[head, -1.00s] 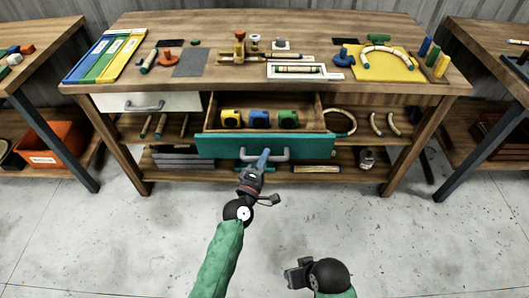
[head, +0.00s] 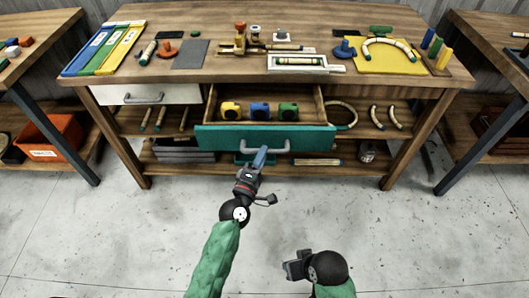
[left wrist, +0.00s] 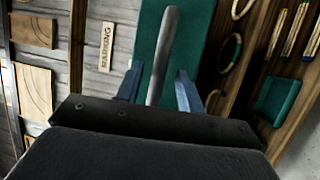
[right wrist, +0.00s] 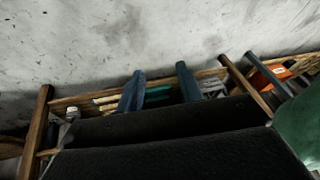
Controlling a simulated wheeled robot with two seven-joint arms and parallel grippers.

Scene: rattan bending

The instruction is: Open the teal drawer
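The teal drawer (head: 310,138) is pulled out under the middle of the workbench. Its wooden inside shows, with a yellow, a blue and a green tape measure in it. A grey bar handle (head: 279,150) is on its front. My left gripper (head: 261,152) is at the handle's middle. In the left wrist view, the handle (left wrist: 168,45) stands between the two blue fingers (left wrist: 158,85), with a gap showing on each side. My right gripper (head: 293,268) is low over the floor, away from the bench. Its fingers (right wrist: 160,85) are apart and empty in the right wrist view.
A white drawer (head: 150,95) is shut at the left. The bench top (head: 210,25) holds strips, rattan pieces and fixtures. A lower shelf (head: 310,172) carries boxes and a jar. The floor (head: 400,240) before the bench is clear.

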